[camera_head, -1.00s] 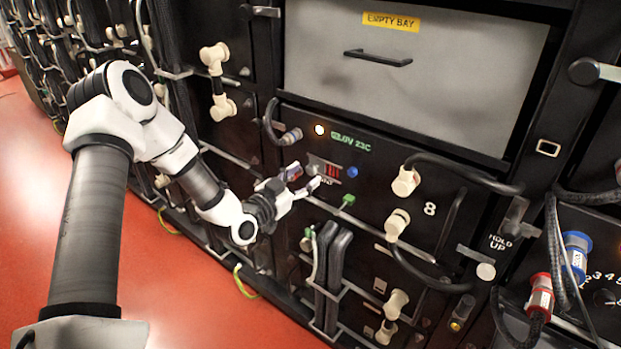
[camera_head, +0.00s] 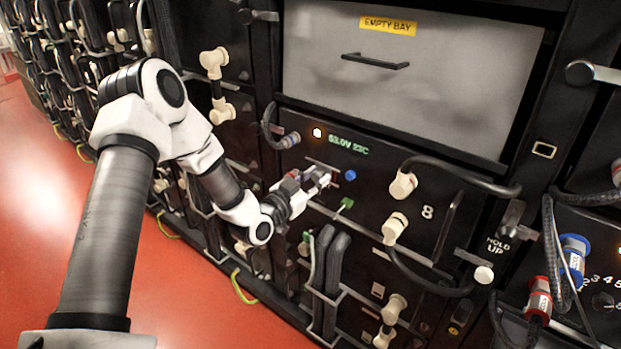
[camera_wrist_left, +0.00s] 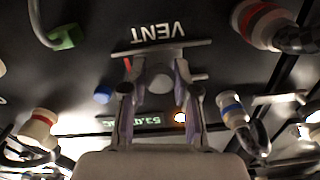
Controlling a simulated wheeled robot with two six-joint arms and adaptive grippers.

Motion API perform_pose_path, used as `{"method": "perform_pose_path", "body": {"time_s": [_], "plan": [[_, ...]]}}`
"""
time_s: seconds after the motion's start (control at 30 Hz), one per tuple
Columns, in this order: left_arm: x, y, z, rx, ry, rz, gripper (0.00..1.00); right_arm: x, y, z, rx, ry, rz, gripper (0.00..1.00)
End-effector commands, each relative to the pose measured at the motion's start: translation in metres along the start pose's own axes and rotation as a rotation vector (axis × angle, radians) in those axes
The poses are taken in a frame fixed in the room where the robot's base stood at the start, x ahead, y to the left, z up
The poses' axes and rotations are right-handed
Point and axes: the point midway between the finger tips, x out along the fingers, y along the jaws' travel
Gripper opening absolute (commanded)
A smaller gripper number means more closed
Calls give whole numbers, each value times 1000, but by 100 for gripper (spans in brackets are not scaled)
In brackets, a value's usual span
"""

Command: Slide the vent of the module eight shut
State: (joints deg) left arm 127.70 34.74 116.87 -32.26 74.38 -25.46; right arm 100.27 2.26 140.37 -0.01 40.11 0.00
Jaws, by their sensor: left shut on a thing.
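Module eight is the black panel (camera_head: 385,165) with a white "8" and a lit green readout. Its vent (camera_wrist_left: 160,50) shows in the left wrist view under an upside-down VENT label, with a little red showing at its side. My left gripper (camera_head: 322,179) reaches the vent from the left and covers most of it in the head view. In the left wrist view its two fingers (camera_wrist_left: 155,75) are closed around the vent's grey round knob (camera_wrist_left: 160,82). How far the vent stands open is hidden by the fingers. My right gripper is not in view.
A blue button (camera_head: 350,175) sits just right of the vent, and a green tab (camera_head: 346,204) below it. Cream connectors (camera_head: 403,185) with black cables stick out further right. The grey empty bay drawer (camera_head: 410,75) is above. Red floor (camera_head: 200,300) lies open at lower left.

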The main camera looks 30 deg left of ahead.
Motion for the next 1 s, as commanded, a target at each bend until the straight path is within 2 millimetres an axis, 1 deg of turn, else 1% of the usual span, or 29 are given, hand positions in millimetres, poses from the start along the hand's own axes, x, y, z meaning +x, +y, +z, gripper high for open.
{"method": "perform_pose_path", "body": {"time_s": [0.03,0.1,0.37,0.4,0.47,0.8,0.87,0.97,1.0], "plan": [[0,6,1,1,-2,4,0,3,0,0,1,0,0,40],[0,9,0,1,-2,3,0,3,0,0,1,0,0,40],[-1,11,-1,1,-3,6,0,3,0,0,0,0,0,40],[-1,11,0,1,-4,6,36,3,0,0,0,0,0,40],[-1,11,0,1,-4,6,56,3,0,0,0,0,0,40],[-3,10,-1,0,-3,2,56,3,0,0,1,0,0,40],[-8,9,0,-2,-3,0,56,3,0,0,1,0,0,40],[-24,8,0,-5,-3,-1,56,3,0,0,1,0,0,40],[-33,9,-1,-8,-3,-1,56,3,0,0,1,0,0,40]]}}
